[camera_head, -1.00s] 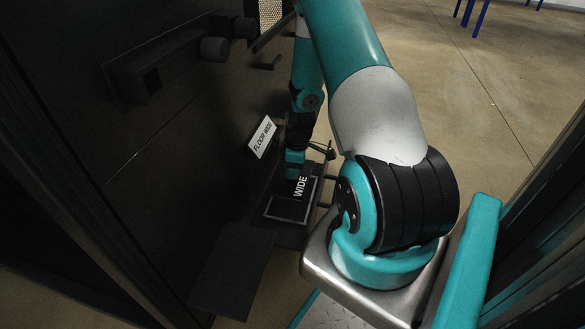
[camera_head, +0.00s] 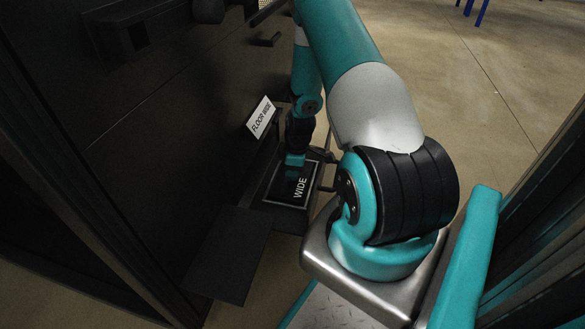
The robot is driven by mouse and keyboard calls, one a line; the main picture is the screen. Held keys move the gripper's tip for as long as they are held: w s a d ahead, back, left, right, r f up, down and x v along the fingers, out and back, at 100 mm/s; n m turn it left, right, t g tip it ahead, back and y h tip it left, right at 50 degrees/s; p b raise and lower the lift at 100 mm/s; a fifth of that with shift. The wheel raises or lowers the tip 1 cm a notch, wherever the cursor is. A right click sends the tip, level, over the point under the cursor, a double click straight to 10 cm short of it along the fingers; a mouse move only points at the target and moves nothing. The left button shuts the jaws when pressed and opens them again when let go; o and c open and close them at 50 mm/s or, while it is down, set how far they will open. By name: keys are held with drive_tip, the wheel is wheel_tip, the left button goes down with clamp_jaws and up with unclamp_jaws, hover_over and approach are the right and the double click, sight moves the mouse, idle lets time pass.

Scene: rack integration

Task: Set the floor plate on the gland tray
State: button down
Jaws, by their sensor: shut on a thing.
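The floor plate (camera_head: 303,194) is a dark plate with white "WIDE" lettering. It lies within the pale rectangular outline of the gland tray (camera_head: 284,205), low inside the dark enclosure. From this angle I cannot tell whether it rests flat or hangs slightly above the tray. My gripper (camera_head: 294,164) is teal, points down and is shut on the plate near its far edge. The fingertips are small and partly lost in shadow. A white "FLOOR WIDE" label (camera_head: 261,117) stands just behind and left of the tray.
A dark flat panel (camera_head: 229,254) extends in front and left of the tray. The dark enclosure wall (camera_head: 150,130) is close on the left, with a box-like bracket (camera_head: 125,35) on it. A small peg (camera_head: 325,188) sits right of the tray. Open floor (camera_head: 510,90) lies to the right.

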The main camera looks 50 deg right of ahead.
drive_tip(key=shift+f, duration=0.4)
idle(0.4)
drive_tip(key=c, duration=0.7)
unclamp_jaws()
drive_tip(key=shift+r, duration=0.1)
wheel_tip(320, 180, up, 17)
drive_tip(key=s+d+p, duration=0.1)
drive_tip(key=p, duration=0.8)
drive_tip(key=shift+s, duration=0.4)
drive_tip(key=shift+d, duration=0.1)
